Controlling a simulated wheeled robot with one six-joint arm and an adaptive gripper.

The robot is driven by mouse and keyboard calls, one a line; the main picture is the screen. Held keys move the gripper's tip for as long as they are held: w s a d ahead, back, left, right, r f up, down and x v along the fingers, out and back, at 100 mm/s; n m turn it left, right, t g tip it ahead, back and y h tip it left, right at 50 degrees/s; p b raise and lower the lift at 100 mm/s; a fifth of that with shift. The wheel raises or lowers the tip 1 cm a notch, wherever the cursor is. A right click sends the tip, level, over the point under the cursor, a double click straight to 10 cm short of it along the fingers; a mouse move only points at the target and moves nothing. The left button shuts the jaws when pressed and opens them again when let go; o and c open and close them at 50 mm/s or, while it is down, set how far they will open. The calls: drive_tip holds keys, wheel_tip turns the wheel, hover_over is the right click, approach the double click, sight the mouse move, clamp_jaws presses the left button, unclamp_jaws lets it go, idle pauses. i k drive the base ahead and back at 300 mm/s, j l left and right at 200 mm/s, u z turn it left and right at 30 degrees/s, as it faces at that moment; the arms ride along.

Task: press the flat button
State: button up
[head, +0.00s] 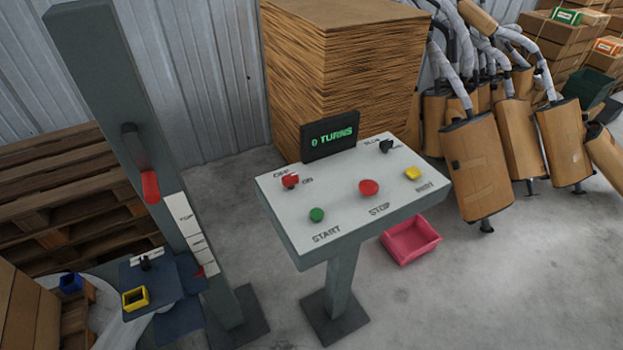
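A grey control console (283,225) stands on a post in the middle of the head view, with a pale tilted top. On it are a round green button (316,215) marked START, a larger, domed red button (369,188) marked STOP, and a yellow button (412,173) at the right with a label too blurred to read. A red switch (290,181) sits by OFF and ON, and a black knob (387,146) is at the back right. A dark display (329,137) reads "0 TURNS". I cannot tell for sure which button is the flat one. My gripper is not in view.
A grey column (110,90) with a red-handled lever (150,186) stands at the left, beside wooden pallets (60,180). A stack of cardboard (345,60) is behind the console. A pink bin (411,241) and several mufflers (475,170) are at the right. Floor in front right is clear.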

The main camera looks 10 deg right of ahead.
sight(317, 214)
drive_tip(key=i+l+u, duration=0.1)
drive_tip(key=l, duration=0.25)
drive_tip(key=i+l+u, duration=0.1)
drive_tip(key=i+l, duration=0.15)
drive_tip(key=i+l+u, duration=0.15)
drive_tip(key=l, duration=0.25)
drive_tip(key=i+l+u, duration=0.1)
drive_tip(key=l, duration=0.3)
drive_tip(key=i+l+u, duration=0.1)
drive_tip(key=l, duration=0.25)
drive_tip(key=i, duration=0.05)
